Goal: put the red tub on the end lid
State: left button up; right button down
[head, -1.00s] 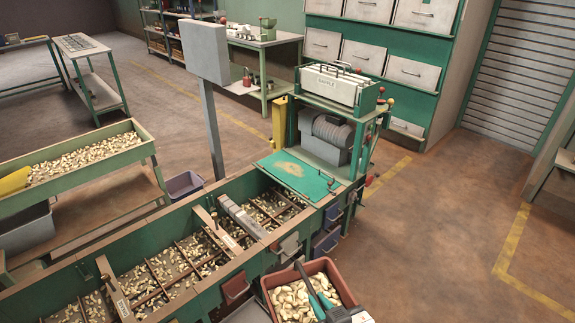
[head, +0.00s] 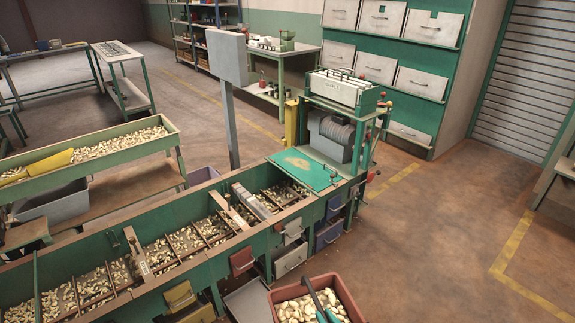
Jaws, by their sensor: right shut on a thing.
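The red tub (head: 347,297), heaped with pale nuts, is at the bottom edge of the head view, in front of the hopper row. Its lower part is cut off by the frame. My right gripper (head: 322,300) reaches in from below and is shut on the tub; the exact grip point is hard to make out. The end lid (head: 307,168) is a flat green panel with a worn tan patch at the far end of the hopper row. Nothing stands on it except a small dark handle near its front edge. My left gripper is out of view.
Open hoppers (head: 195,268) with dividers and nuts run left from the lid. Coloured bins (head: 242,260) hang along their front. A machine (head: 337,130) stands right behind the lid, and a grey panel on a post (head: 228,60) rises behind the hoppers. The floor at right is clear.

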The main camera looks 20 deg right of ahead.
aim_at(296, 163)
jog(key=l+u, duration=0.1)
jog(key=u, duration=1)
jog(key=i+l, duration=0.1)
jog(key=l, duration=1.55)
jog(key=i+l, duration=0.15)
jog(key=l, duration=1.5)
jog(key=i+l+u, duration=0.1)
jog(key=l, duration=1.55)
